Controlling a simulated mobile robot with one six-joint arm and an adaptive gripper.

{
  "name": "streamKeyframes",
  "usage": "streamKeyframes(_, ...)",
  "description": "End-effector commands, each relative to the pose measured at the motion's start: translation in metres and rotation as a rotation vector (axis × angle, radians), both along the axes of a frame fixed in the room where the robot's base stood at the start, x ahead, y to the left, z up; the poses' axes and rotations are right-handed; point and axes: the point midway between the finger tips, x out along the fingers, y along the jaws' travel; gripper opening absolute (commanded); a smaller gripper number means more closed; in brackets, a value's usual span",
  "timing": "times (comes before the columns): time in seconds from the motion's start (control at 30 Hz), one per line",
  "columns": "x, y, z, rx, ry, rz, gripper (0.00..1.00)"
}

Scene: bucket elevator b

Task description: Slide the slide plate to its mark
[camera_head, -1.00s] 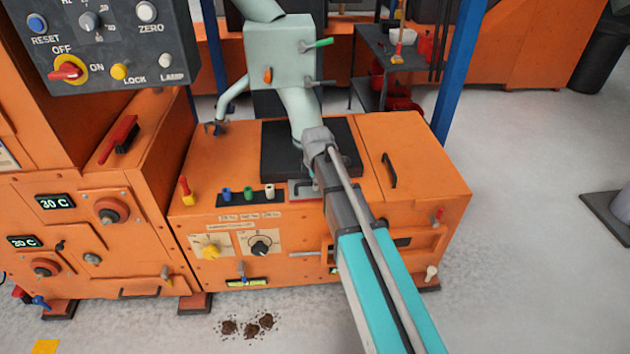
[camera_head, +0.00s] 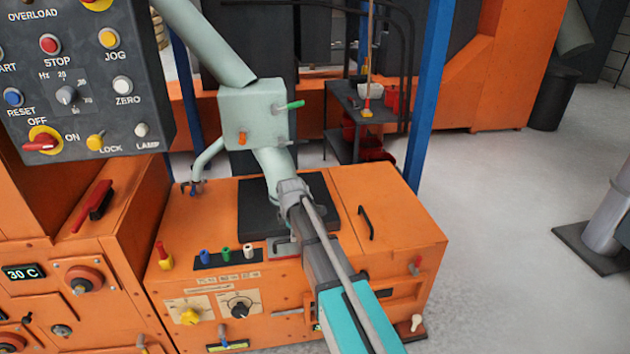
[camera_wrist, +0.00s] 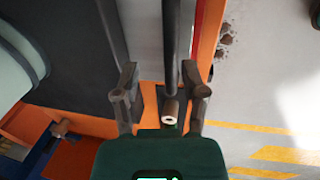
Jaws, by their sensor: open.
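I take the slide plate to be the small grey plate (camera_head: 285,248) at the front edge of the orange cabinet top, before the black plate; I am not certain of this. In the wrist view a grey metal strip (camera_wrist: 146,40) runs up from between my fingers, with a red strip along its right side. My gripper (camera_wrist: 163,95) is open, its two dark fingers apart. A dark rod with a pale-ended tip (camera_wrist: 168,118) lies between them; I cannot tell whether they touch it. I cannot make out the mark.
A pale green chute (camera_head: 253,115) with a green handle comes down onto the black plate (camera_head: 315,190). A control panel (camera_head: 75,95) hangs at the upper left. Several coloured plugs and knobs sit along the cabinet front (camera_head: 260,325). Open floor (camera_head: 500,260) lies to the right.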

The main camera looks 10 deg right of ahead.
Motion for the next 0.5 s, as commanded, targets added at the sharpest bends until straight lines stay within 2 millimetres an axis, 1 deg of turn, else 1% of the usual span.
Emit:
streamKeyframes(0.03,-0.001,0.0,0.009,0.0,0.0,0.0,0.55)
streamKeyframes(0.5,-0.01,0.0,0.049,0.0,0.0,0.0,0.55)
